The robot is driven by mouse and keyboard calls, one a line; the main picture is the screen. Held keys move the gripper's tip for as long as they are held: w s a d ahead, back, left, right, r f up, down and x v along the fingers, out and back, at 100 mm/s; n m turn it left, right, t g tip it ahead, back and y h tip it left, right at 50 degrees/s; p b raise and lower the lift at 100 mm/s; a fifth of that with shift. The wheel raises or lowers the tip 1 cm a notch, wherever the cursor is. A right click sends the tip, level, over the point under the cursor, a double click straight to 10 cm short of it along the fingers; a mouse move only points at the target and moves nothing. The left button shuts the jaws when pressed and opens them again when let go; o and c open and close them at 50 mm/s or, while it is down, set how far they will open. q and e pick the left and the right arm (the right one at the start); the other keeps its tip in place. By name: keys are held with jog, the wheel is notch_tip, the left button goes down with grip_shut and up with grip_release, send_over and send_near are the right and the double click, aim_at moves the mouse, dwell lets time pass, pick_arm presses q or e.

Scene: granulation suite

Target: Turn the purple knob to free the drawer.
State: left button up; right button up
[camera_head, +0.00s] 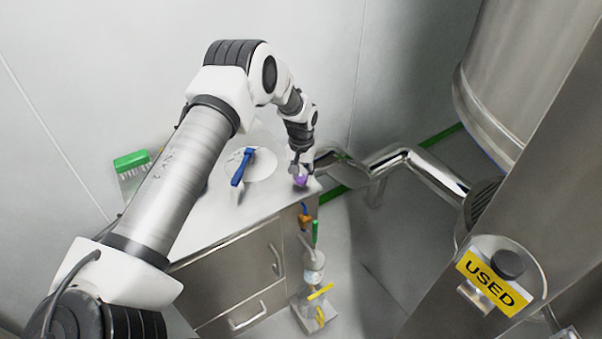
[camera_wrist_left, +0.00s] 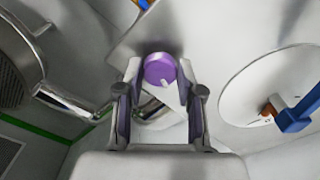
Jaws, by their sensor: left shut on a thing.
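The purple knob (camera_head: 301,181) is at the right corner of the steel cabinet top in the head view. In the left wrist view the purple knob (camera_wrist_left: 159,68) shows as a round disc with a pale mark at its lower edge. My left gripper (camera_head: 299,170) is shut on it, one finger on each side. In the wrist view my left gripper (camera_wrist_left: 158,76) has the knob between its fingertips. A drawer front (camera_head: 215,324) with a horizontal handle shows low on the cabinet and looks closed. My right gripper is not in view.
A green-topped item (camera_head: 131,160) is behind my arm. A bent steel pipe (camera_head: 405,158) and a steel column with a USED sign (camera_head: 490,281) stand to the right.

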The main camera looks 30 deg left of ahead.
aim_at(301, 177)
pick_arm(q)
jog(key=shift+s+d+f+n+p, duration=0.1)
jog(key=shift+n+p, duration=0.05)
jog(key=shift+n, duration=0.8)
jog(key=shift+s+f+n+p, duration=0.1)
jog(key=shift+n+p, duration=0.05)
jog(key=shift+n, duration=0.8)
jog(key=o, duration=1.2)
jog(key=shift+c, duration=0.2)
jog(key=shift+w, duration=0.2)
notch_tip(301, 177, up, 12)
jog(key=shift+f, duration=0.1)
